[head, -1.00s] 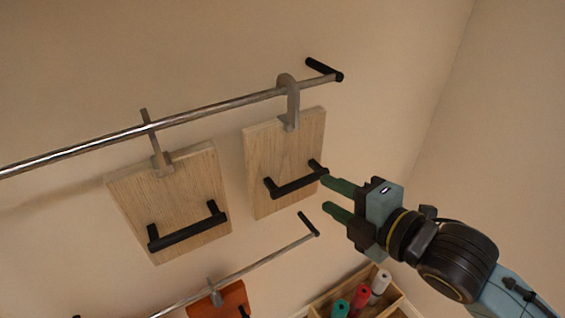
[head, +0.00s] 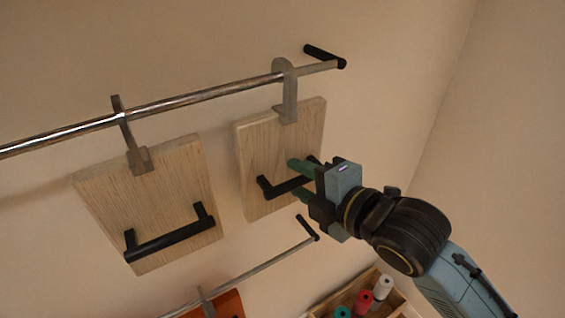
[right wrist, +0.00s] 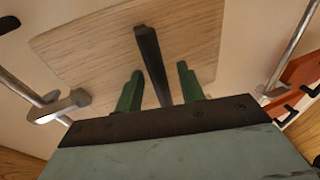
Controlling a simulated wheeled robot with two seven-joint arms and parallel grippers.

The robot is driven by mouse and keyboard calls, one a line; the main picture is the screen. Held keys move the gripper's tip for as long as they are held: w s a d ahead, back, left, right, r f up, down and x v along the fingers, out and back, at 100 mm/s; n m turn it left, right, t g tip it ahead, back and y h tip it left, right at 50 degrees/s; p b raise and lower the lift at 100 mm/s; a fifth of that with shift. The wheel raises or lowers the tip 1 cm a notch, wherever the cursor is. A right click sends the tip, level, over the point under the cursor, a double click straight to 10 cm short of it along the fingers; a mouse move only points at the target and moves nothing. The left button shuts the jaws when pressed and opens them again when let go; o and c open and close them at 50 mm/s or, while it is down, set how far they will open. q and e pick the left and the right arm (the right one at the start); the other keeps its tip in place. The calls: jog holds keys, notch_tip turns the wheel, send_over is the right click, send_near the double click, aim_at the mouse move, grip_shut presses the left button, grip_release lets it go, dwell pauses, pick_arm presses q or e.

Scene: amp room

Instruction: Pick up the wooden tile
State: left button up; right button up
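Two wooden tiles hang by grey hooks from a metal rail, each with a black bar handle. The right wooden tile (head: 262,146) has my right gripper (head: 298,180) at its handle (head: 270,188). The left wooden tile (head: 165,190) hangs apart, with its handle (head: 170,242) clear. In the right wrist view, a wooden tile (right wrist: 90,50) fills the upper part, and its black handle (right wrist: 151,60) runs between the two green fingers (right wrist: 158,90). The fingers are open, with a gap on each side of the handle. My left gripper is not in view.
The upper rail (head: 200,103) runs along the wall to a black bracket. A lower rail (head: 255,270) carries an orange tile (head: 228,304). A wooden box (head: 352,292) with coloured rolls sits at the lower right. The wall to the right is bare.

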grip_shut()
jog(key=shift+r, duration=0.1)
